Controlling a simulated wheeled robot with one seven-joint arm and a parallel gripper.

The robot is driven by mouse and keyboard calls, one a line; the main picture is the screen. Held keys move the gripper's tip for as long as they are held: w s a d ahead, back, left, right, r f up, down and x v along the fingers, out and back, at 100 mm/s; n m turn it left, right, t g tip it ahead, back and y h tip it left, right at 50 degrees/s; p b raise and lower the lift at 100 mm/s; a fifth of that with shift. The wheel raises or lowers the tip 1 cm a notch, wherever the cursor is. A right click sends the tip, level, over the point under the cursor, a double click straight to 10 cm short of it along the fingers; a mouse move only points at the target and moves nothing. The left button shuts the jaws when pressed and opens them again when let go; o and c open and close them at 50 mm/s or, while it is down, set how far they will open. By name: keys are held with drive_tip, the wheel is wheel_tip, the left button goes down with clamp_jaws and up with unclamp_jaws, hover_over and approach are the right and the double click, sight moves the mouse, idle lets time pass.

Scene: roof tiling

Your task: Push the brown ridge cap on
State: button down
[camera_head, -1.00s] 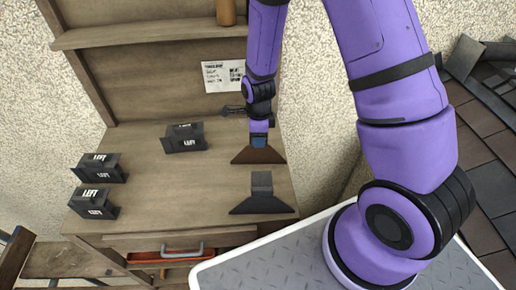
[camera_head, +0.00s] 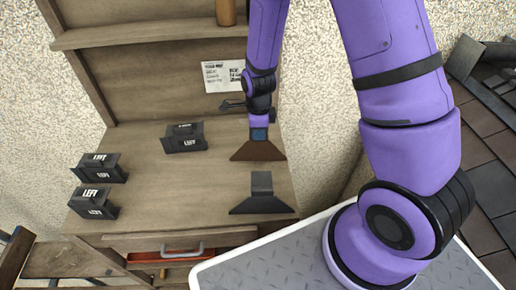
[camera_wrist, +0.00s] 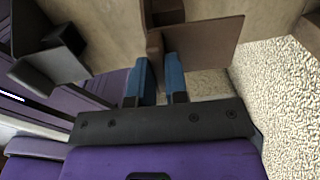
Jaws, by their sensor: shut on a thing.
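The brown ridge cap (camera_head: 258,151) is at the right side of the wooden workbench, with its wide flared edge towards the front. My gripper (camera_head: 259,134) is over its back part and shut on it. In the wrist view the brown cap (camera_wrist: 208,44) lies at the ends of my blue fingers (camera_wrist: 160,75), reaching out to the right. The fingers hide part of it. I cannot tell whether the cap touches the bench.
A dark grey cap (camera_head: 262,196) lies in front of the brown one. Several dark blocks marked LEFT (camera_head: 99,167) stand on the left of the bench (camera_head: 150,195). A paper sheet (camera_head: 223,76) hangs on the back board. Roof tiles (camera_head: 490,190) are at the far right.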

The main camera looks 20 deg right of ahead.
drive_tip(key=shift+r, duration=1.55)
drive_tip(key=shift+w, duration=0.1)
